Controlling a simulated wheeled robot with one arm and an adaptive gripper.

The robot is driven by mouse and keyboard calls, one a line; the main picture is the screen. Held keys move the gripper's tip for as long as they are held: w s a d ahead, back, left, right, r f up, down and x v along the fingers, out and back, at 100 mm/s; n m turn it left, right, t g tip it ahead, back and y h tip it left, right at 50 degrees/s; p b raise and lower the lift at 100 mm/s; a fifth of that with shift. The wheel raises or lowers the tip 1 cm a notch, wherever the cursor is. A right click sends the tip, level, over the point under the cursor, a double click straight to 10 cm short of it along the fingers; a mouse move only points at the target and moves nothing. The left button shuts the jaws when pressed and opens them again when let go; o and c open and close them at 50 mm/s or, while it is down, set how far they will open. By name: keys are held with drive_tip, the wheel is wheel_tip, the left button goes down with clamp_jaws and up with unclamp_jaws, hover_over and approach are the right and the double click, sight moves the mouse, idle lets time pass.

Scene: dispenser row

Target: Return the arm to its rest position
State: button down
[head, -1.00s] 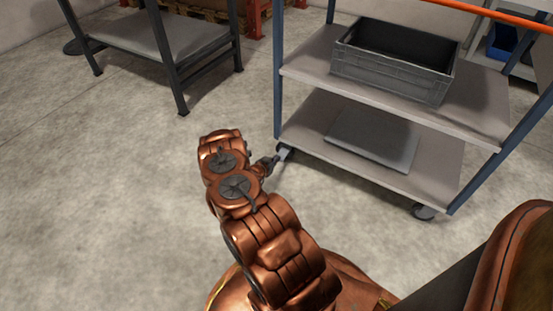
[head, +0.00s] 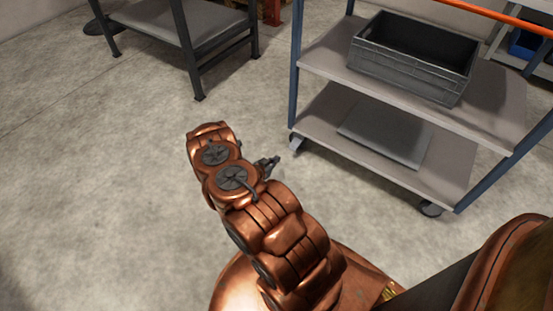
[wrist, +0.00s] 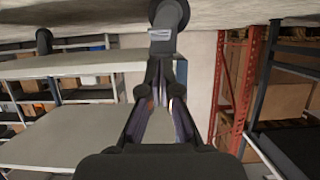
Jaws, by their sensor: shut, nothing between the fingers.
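My gripper (head: 276,161) shows in the head view as a small dark shape just right of my copper arm's folded upper joints. It is over bare floor, left of the shelf cart and apart from it. In the wrist view my gripper (wrist: 164,62) points toward the top of the picture. Its fingers come together at the tips, and nothing is held between them. Part of the gripper is hidden behind the arm in the head view.
A two-shelf cart (head: 455,115) with blue posts stands right, holding a grey crate (head: 400,68) above and a flat grey panel (head: 380,140) below. A dark-legged table (head: 165,20) stands at the back left. The floor (head: 90,190) at left is clear. Red racking (wrist: 232,85) shows in the wrist view.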

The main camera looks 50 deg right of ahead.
idle(0.4)
